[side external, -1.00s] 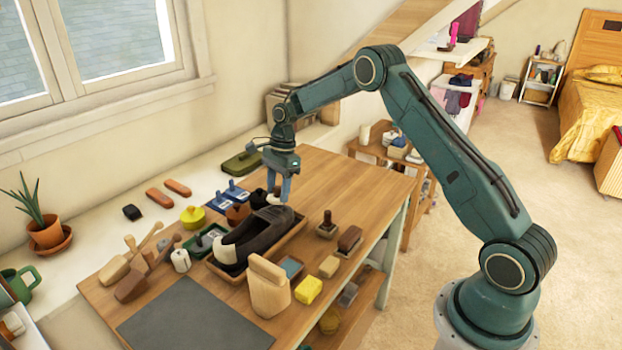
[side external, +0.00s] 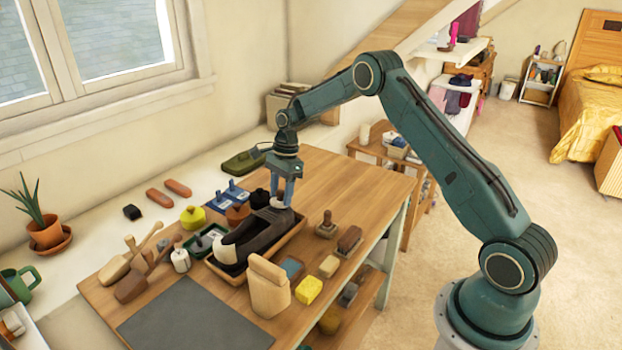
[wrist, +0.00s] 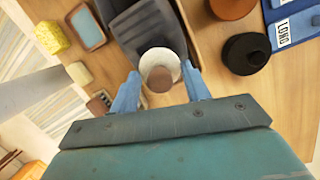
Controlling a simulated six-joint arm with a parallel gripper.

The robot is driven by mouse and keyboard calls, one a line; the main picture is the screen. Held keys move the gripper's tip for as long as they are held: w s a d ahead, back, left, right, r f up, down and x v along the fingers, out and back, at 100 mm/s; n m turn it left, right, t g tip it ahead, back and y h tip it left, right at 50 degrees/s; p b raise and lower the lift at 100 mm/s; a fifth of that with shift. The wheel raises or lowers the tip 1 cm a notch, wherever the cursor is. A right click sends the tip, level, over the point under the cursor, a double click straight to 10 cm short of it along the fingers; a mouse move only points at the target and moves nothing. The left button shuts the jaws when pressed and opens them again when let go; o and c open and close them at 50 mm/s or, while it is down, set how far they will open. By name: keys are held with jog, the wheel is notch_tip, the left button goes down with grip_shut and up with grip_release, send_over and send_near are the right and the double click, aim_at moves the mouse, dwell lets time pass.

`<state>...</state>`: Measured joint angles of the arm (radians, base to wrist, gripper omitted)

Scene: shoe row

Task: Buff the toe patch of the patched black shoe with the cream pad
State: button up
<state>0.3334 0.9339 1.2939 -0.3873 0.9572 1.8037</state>
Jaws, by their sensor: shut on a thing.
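The black shoe (side external: 262,231) lies in a shallow wooden tray (side external: 291,237). Its near end by the gripper also shows in the wrist view (wrist: 147,30). My gripper (side external: 282,203) is shut on the cream pad (wrist: 160,58), a round pale pad with a brown knob (wrist: 160,79) on top. The pad is over the far end of the shoe in the side view, overlapping it in the wrist view. I cannot tell whether it touches the leather. The toe patch does not show; the pad may cover it.
A black round-topped item (side external: 259,198) stands close beside the pad, with a brown one (side external: 237,214) and blue pads (side external: 230,194) beyond. Brushes (side external: 349,239) and a yellow sponge (side external: 309,290) are on the other side. The far right tabletop (side external: 350,180) is clear.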

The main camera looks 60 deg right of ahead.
jog(key=shift+a+f, duration=0.15)
jog(key=shift+f, duration=0.5)
dwell(1.5)
jog(key=shift+a, duration=0.1)
jog(key=shift+a+r, duration=0.15)
jog(key=shift+a, duration=0.6)
jog(key=shift+d, duration=0.15)
jog(key=shift+d+f, duration=0.2)
jog(key=shift+d, duration=0.5)
jog(key=shift+a, duration=0.1)
jog(key=shift+a+r, duration=0.25)
jog(key=shift+a, duration=0.45)
